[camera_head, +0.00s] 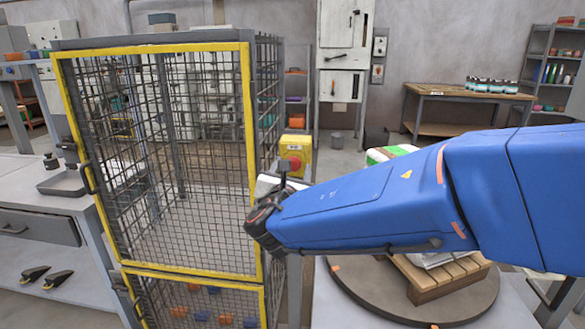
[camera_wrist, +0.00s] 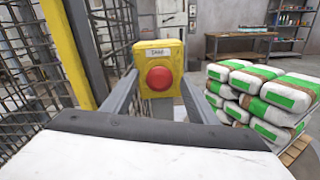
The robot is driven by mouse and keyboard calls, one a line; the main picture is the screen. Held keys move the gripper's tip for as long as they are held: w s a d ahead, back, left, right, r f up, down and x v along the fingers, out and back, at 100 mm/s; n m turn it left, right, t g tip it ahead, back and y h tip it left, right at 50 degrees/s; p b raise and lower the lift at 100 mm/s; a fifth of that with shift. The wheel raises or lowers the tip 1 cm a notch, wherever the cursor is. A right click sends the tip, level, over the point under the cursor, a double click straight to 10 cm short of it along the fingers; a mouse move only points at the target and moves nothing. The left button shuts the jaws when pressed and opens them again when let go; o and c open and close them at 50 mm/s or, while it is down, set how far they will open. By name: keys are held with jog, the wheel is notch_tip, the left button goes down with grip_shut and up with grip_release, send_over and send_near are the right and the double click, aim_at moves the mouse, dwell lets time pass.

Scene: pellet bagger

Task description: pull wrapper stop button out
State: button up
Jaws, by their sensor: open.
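The wrapper stop button is a round red button (camera_wrist: 160,78) on a yellow box with a small label plate. In the wrist view it sits in the upper middle, between my two fingers. In the head view the red button (camera_head: 294,162) shows on its yellow box (camera_head: 296,144), just beyond my gripper (camera_head: 284,180). My gripper is open, and its fingers (camera_wrist: 158,98) reach forward on either side of the button. I cannot tell whether the fingertips reach past the button's rim. Nothing is held.
A yellow-framed mesh cage (camera_head: 247,150) stands close on the left of the button. A pallet (camera_head: 440,280) on a round turntable (camera_head: 375,305) lies at the right, with stacked white and green bags (camera_wrist: 262,92). A bench (camera_head: 465,95) stands at the back.

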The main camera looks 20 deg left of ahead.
jog(key=shift+w+a, duration=0.1)
jog(key=shift+w, duration=0.25)
jog(key=shift+c, duration=0.3)
grip_shut()
jog(key=shift+s, duration=0.55)
jog(key=shift+o, duration=0.3)
grip_release()
jog(key=shift+s, duration=0.1)
